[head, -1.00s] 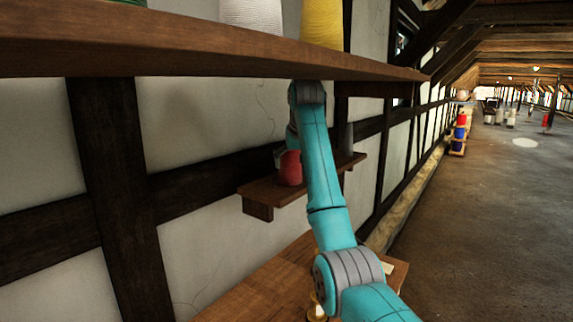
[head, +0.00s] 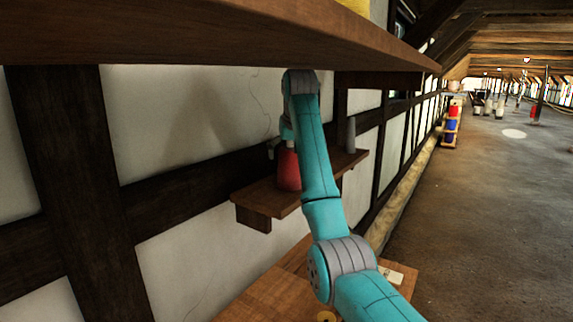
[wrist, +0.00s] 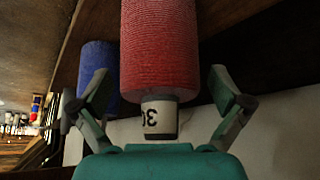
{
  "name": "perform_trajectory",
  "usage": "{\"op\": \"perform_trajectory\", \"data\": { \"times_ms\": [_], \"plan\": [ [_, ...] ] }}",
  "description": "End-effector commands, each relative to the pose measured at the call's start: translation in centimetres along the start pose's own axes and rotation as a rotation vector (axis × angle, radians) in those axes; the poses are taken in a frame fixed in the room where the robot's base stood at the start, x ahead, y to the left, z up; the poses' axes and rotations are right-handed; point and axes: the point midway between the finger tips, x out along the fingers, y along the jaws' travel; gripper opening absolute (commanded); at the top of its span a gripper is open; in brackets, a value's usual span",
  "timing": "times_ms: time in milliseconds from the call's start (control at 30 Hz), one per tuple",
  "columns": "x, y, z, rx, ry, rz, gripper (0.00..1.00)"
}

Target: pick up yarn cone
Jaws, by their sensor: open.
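A red yarn cone (head: 289,170) stands on the small lower wall shelf in the head view, partly hidden by my arm. In the wrist view, which looks upside down, the red cone (wrist: 158,45) fills the top middle, with a white core end marked with a number, probably 30. My gripper (wrist: 160,88) is open, its two fingers spread to either side of the cone's narrow end. It holds nothing, and gaps show between the fingers and the core. A blue yarn cone (wrist: 98,70) stands beside the red one, behind the left finger in the wrist view.
The small shelf (head: 262,205) also bears a grey cone (head: 350,135) to the right. A long wooden shelf (head: 200,40) runs above my arm, very close to it. A wooden table (head: 270,300) lies below. Open floor (head: 480,210) extends to the right.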

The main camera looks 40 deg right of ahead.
Motion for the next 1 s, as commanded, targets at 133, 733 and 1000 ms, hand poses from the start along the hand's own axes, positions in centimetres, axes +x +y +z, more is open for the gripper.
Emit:
{"op": "perform_trajectory", "data": {
  "times_ms": [133,733,1000],
  "plan": [
    [0.94,0.47,0.51,0.002,-0.001,0.001,1.0],
    [0.92,0.44,0.49,0.001,0.0,0.001,0.31],
    [0.84,0.39,0.45,0.001,0.0,0.0,0.31]
  ]
}}
